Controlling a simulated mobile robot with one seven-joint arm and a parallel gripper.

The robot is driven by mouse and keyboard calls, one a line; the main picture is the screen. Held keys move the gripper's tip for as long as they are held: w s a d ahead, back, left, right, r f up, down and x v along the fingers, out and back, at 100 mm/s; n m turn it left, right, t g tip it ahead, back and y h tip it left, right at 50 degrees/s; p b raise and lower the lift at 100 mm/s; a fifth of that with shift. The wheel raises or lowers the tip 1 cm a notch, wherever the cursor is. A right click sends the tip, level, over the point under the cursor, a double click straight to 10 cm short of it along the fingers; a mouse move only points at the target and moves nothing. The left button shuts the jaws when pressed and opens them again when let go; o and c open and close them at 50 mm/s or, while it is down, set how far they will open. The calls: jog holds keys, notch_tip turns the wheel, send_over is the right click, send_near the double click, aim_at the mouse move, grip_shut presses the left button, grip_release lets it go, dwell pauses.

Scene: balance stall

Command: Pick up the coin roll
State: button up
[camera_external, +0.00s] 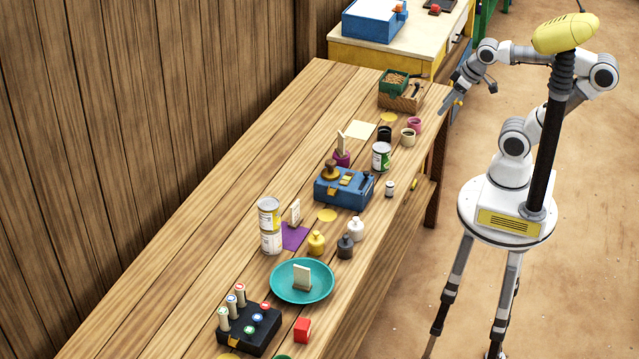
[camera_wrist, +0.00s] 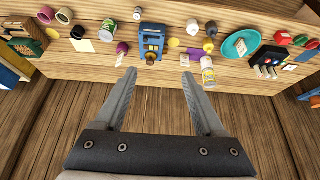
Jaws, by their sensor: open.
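I cannot tell for sure which item is the coin roll. A small pale upright cylinder with a dark base (camera_external: 389,188) stands to the right of the blue box and is a possible match; it also shows in the wrist view (camera_wrist: 137,13). A small yellow piece (camera_external: 413,184) at the table's right edge is too small to tell. My gripper (camera_external: 452,104) is beside the far right end of the table, apart from both. In the wrist view my gripper (camera_wrist: 158,75) has its two fingers spread wide with nothing between them.
The wooden table (camera_external: 200,215) holds a blue box (camera_external: 343,190), a green-and-white can (camera_external: 381,156), stacked cans (camera_external: 270,240), a teal plate (camera_external: 285,290), a black block with coloured pegs (camera_external: 262,334) and a green crate (camera_external: 393,82). The wall-side strip is clear.

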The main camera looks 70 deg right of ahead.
jog(key=d+f+n+g+h+b, duration=0.35)
jog(key=f+b, duration=0.45)
jog(key=f, duration=0.5)
jog(key=n+t+h+b, duration=0.3)
jog(key=n+h+b, duration=1.1)
jog(key=n+b, duration=0.6)
send_over(390, 189)
jog(key=a+b, duration=0.2)
jog(key=a, duration=0.1)
notch_tip(390, 189, down, 24)
jog(key=m, duration=0.3)
jog(key=shift+n+g, duration=0.25)
jog(key=f, duration=0.2)
jog(key=f+b, duration=0.1)
jog(key=f, duration=0.2)
jog(key=f+b, duration=0.1)
jog(key=f, duration=0.1)
jog(key=shift+s+f, duration=0.3)
jog(key=shift+f, duration=0.05)
jog(key=shift+w+d+r, duration=0.1)
jog(key=shift+d+r, duration=0.15)
jog(key=shift+d, duration=0.25)
jog(key=b+x, duration=0.2)
jog(key=x, duration=0.4)
jog(key=shift+w+d, duration=0.1)
jog(key=shift+d, duration=0.2)
jog(key=shift+c, duration=0.4)
